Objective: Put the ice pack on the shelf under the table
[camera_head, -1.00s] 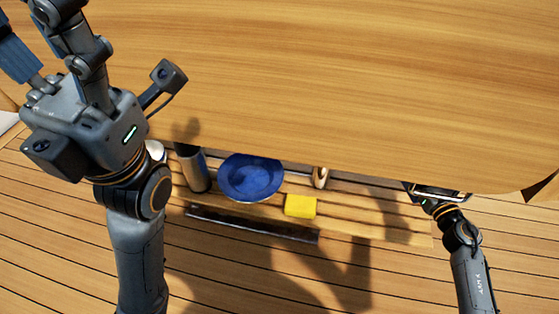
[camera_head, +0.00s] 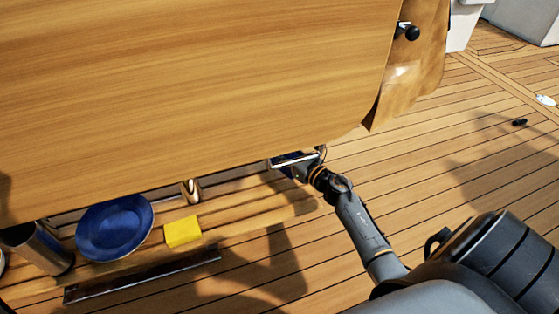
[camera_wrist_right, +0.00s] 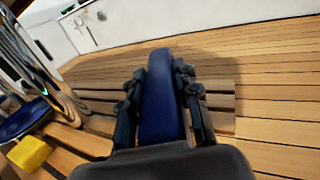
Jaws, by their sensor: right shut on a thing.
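The ice pack (camera_wrist_right: 160,100) is a long dark blue piece in the right wrist view. My right gripper (camera_wrist_right: 162,85) is shut on it, with a finger on each side. The pack is over the right end of the slatted wooden shelf (camera_wrist_right: 218,102); I cannot tell whether it touches the slats. In the head view the shelf (camera_head: 262,203) shows below the edge of the wooden table (camera_head: 200,90). My right gripper (camera_head: 292,162) is at that edge, its fingers largely hidden by the tabletop. My left gripper is not in view.
On the shelf are a blue dish (camera_head: 115,228), a yellow block (camera_head: 182,231) and a metal cylinder (camera_head: 38,248), all left of my right gripper. A dark bar (camera_head: 145,274) lies along the front. A table leg (camera_head: 191,190) stands behind. Deck to the right is largely clear.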

